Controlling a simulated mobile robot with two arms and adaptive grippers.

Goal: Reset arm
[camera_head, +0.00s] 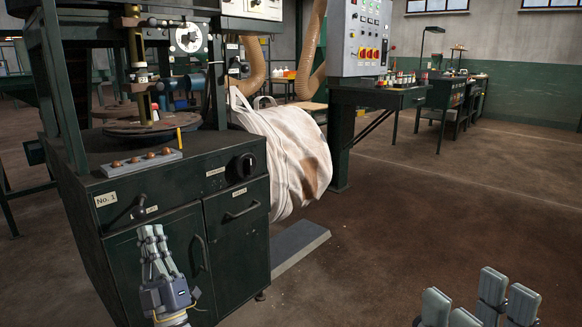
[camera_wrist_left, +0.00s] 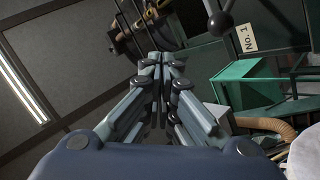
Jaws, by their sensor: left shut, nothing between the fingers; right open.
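My left gripper (camera_head: 155,240) is in the lower left of the head view, pointing up in front of the dark green machine cabinet (camera_head: 236,205). Its fingers are together with nothing between them; the left wrist view (camera_wrist_left: 163,62) also shows them closed. My right gripper (camera_head: 480,300) is at the lower right edge of the head view, over the brown floor. Its fingers are spread apart and empty, and its lower part is cut off by the frame.
A white bulk bag (camera_head: 290,150) hangs behind the cabinet, above a grey floor plate (camera_head: 298,242). A black lever knob (camera_head: 140,200) sits close above my left gripper. A control panel (camera_head: 362,38) and desk (camera_head: 380,96) stand farther back. The floor at right is clear.

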